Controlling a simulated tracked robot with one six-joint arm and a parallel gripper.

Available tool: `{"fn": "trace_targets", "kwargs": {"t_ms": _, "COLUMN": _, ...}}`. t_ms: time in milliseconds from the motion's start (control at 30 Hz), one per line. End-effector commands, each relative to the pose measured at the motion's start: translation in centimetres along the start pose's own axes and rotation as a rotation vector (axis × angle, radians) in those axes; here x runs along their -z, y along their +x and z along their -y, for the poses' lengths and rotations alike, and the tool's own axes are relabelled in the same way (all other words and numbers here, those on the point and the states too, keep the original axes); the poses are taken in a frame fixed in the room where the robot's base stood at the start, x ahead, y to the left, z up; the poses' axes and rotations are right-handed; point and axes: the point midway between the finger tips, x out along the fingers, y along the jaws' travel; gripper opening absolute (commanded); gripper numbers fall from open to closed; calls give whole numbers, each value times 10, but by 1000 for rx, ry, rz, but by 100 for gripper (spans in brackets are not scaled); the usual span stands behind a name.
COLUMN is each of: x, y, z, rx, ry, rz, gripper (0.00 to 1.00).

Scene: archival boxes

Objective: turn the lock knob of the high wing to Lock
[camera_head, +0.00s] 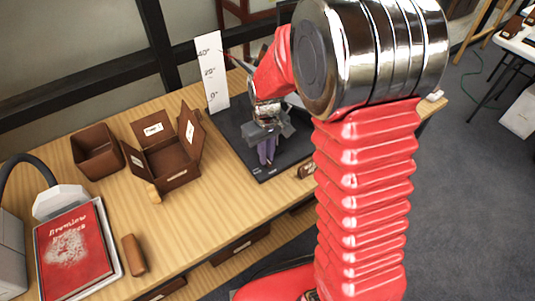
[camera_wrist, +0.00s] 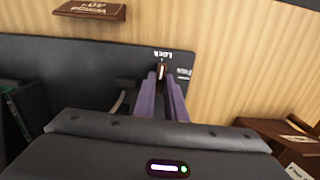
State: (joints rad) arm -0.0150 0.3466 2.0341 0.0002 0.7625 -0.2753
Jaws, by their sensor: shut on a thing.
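My gripper (camera_head: 267,160) reaches down over a black board (camera_head: 243,145) on the wooden bench, its purple fingers low and close together. In the wrist view my gripper (camera_wrist: 163,92) has its fingertips on both sides of a small brown knob (camera_wrist: 161,71) with a white mark. The knob stands near the edge of the black board (camera_wrist: 80,60). Small white lettering lies beyond the knob and to its right, too small to read surely. A white upright scale (camera_head: 212,75) with degree marks stands at the board's back left. My arm and gripper hide the knob in the head view; I cannot make out the wing clearly.
An open brown box (camera_head: 165,160), a brown tray (camera_head: 97,150) and a small tan block (camera_head: 153,193) sit left of the board. A red book (camera_head: 75,252) and a brown block (camera_head: 134,254) lie further left. A labelled brown block (camera_wrist: 90,9) lies beyond the board's edge.

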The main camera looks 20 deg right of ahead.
Motion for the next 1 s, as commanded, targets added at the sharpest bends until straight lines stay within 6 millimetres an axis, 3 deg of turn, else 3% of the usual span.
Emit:
{"fn": "trace_targets", "kwargs": {"t_ms": 567, "x": 4, "y": -3, "z": -1, "rx": -5, "ry": -43, "rz": -13, "gripper": 0}}
{"fn": "trace_targets", "kwargs": {"t_ms": 600, "x": 4, "y": -3, "z": -1, "rx": -5, "ry": -42, "rz": -13, "gripper": 14}}
{"fn": "trace_targets", "kwargs": {"t_ms": 800, "x": 2, "y": -2, "z": -1, "rx": -3, "ry": -41, "rz": -7, "gripper": 28}}
{"fn": "trace_targets", "kwargs": {"t_ms": 1000, "x": 1, "y": -1, "z": 0, "rx": -1, "ry": -41, "rz": -4, "gripper": 30}}
